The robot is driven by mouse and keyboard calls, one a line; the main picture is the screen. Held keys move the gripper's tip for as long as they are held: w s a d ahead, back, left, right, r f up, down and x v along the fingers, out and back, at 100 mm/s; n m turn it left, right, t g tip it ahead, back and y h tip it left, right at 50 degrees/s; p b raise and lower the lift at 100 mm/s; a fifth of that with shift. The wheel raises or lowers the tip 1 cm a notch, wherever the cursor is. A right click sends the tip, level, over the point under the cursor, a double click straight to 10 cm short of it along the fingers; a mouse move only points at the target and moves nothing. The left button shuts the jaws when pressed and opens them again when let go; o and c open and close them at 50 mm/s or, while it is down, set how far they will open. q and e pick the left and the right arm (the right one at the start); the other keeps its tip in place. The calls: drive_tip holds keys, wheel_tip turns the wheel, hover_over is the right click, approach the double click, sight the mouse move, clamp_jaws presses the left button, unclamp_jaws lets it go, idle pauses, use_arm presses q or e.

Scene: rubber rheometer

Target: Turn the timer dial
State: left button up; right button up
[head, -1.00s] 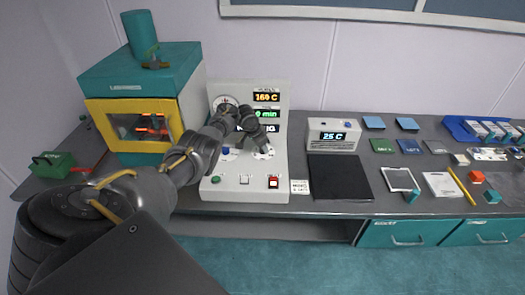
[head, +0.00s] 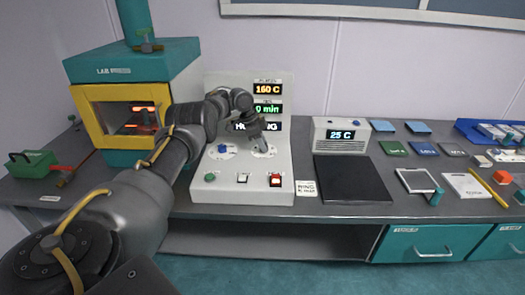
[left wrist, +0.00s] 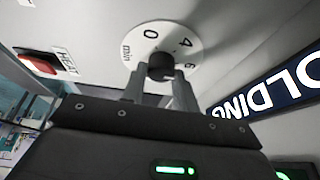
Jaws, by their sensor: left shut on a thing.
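The timer dial is a white disc marked in min on the white control panel (head: 215,180). In the left wrist view, its dark knob (left wrist: 160,68) sits between the two fingers of my left gripper (left wrist: 160,80), in front of the dial plate (left wrist: 178,34). The gripper is shut on the knob. In the head view my left gripper (head: 261,142) reaches down to this right-hand dial (head: 264,155), covering its upper part. The green display (head: 267,108) reads 0 min. My right gripper is not in view.
A blue knob (head: 222,148) is on the panel's other dial, left of my gripper. Below are a green button (head: 210,177) and a red switch (head: 275,180). The lab press (head: 125,95) stands left, and a 25 C box (head: 340,135) stands right.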

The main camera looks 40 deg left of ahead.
use_arm(q)
drive_tip(key=shift+f, duration=0.15)
idle(0.3)
drive_tip(key=o, duration=1)
drive_tip(key=shift+c, duration=0.2)
drive_tip(key=v, duration=1.1)
drive_tip(key=shift+w+d, duration=0.1)
